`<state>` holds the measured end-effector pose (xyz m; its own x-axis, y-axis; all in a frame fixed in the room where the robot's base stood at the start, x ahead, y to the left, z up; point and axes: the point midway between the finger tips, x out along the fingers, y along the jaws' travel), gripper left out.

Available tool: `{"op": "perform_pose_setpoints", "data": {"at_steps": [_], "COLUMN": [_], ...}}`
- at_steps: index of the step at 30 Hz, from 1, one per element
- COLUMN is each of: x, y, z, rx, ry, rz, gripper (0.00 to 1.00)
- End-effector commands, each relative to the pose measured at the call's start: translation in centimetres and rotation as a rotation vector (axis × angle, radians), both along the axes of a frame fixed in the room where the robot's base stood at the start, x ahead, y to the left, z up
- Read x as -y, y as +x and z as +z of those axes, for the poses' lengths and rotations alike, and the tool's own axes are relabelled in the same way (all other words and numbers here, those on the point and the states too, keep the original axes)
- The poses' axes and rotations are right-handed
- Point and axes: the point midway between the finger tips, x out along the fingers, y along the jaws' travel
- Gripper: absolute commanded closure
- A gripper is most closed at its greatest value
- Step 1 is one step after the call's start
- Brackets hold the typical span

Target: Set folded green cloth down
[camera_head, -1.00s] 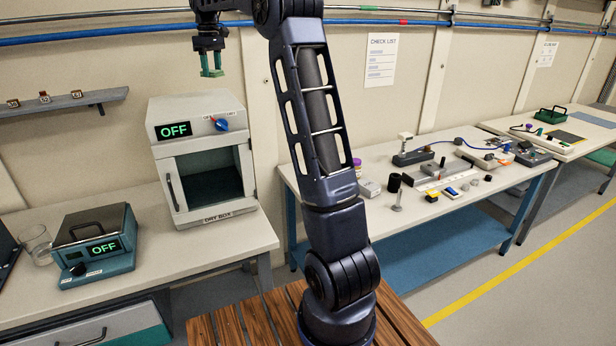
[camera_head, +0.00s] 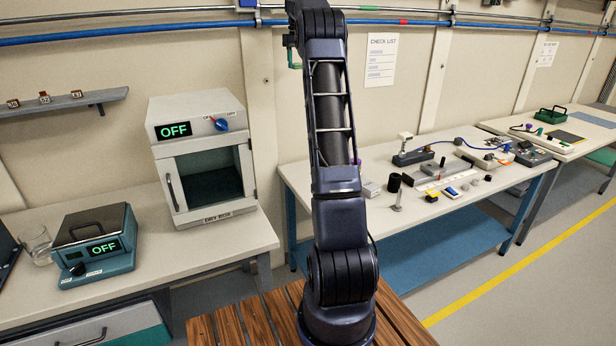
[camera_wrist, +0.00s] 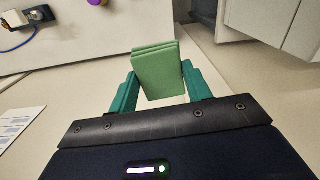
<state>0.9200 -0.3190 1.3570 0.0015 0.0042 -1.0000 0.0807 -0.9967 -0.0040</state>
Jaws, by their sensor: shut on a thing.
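The folded green cloth (camera_wrist: 157,72) is a small, light green, layered block, upright in the wrist view. My gripper (camera_wrist: 160,82) has teal fingers, one on each side of the cloth, and is shut on it. The cloth is held off any surface, with a pale tabletop and floor beyond it. In the head view my gripper (camera_head: 293,57) is mostly hidden behind my arm near the top, with only a bit of teal showing. The cloth cannot be made out there.
A dry box (camera_head: 203,155) reading OFF stands on the left bench beside a teal hot plate (camera_head: 95,245) and a glass beaker (camera_head: 38,245). The middle bench (camera_head: 330,215) holds several small devices and parts. Its front left stretch is fairly clear.

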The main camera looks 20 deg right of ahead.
Motion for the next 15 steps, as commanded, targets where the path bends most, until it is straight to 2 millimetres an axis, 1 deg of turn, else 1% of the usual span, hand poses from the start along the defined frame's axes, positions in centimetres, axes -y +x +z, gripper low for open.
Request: {"op": "perform_pose_setpoints", "data": {"at_steps": [1,9,10,15], "x": [1.0,4.8,4.9,4.7], "y": [-0.1,-0.5,-0.5,-0.5], "z": [-0.1,-0.4,-0.6,-2.8], "rx": [0.000,-0.003,-0.004,-0.004], "ry": [-0.001,-0.005,-0.004,-0.004], "rz": [-0.017,-0.081,-0.084,-0.081], "gripper": [0.72,0.72,0.72,0.72]}}
